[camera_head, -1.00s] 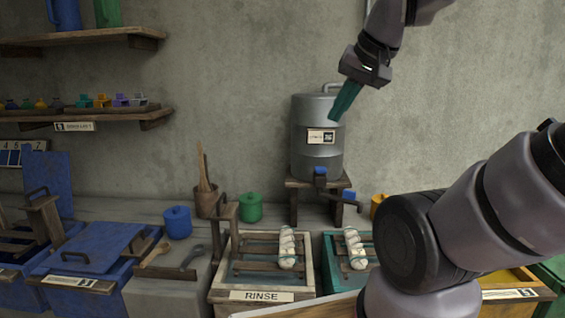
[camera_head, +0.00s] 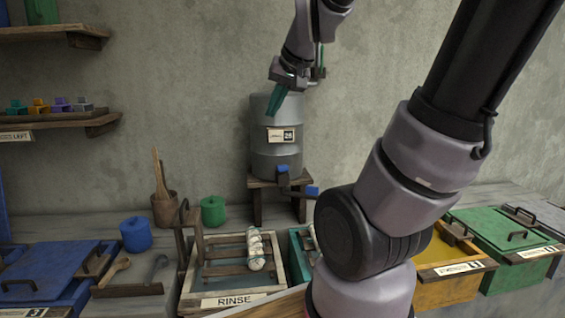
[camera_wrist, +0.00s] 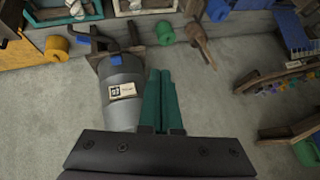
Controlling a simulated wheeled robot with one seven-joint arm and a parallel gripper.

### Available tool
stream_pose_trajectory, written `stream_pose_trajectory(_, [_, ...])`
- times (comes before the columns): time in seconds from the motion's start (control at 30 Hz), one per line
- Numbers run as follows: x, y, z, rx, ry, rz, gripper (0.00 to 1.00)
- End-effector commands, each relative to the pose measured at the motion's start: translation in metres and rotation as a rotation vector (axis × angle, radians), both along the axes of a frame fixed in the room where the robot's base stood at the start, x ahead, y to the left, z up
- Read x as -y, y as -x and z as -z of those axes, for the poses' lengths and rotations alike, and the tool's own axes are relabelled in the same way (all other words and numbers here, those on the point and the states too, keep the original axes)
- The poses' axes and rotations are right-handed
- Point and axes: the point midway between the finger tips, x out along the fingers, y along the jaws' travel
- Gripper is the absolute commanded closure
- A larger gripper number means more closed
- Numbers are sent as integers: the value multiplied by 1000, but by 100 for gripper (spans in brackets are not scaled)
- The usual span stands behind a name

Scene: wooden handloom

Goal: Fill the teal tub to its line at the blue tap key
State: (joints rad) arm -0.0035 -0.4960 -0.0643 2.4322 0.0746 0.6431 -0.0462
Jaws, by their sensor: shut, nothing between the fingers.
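The teal tub (camera_head: 296,262) sits right of the rinse tub, mostly hidden behind my arm; its edge shows at the top of the wrist view (camera_wrist: 60,20). Its line and water level cannot be seen. A grey metal urn (camera_head: 276,137) stands on a wooden stand. A blue tap key (camera_head: 282,170) is low on its front, with a second blue piece (camera_head: 312,190) to its right. Both blue pieces show in the wrist view. My gripper (camera_head: 272,112) has teal fingers, shut and empty, pointing down by the urn's upper part, above and apart from the tap key.
The rinse tub (camera_head: 235,298) holds a pale bundle on slats. A green pot (camera_head: 213,211), a blue pot (camera_head: 136,234) and a wooden utensil holder (camera_head: 166,208) stand left of the urn. Yellow (camera_head: 452,285) and green (camera_head: 505,240) tubs are at right. Shelves are at upper left.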

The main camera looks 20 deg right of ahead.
Motion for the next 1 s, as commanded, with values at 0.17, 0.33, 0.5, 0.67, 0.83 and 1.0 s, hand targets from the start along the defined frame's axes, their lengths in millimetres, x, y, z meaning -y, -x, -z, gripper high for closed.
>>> stream_pose_trajectory(0.17, [41,-87,38,31,93,30,100])
stream_pose_trajectory(0.33, [83,-150,82,59,211,53,100])
stream_pose_trajectory(0.5, [114,-185,115,76,309,65,100])
stream_pose_trajectory(0.67, [127,-197,128,84,353,65,100])
stream_pose_trajectory(0.83, [128,-199,130,86,359,67,100])
stream_pose_trajectory(1.0, [128,-199,130,87,358,66,100])
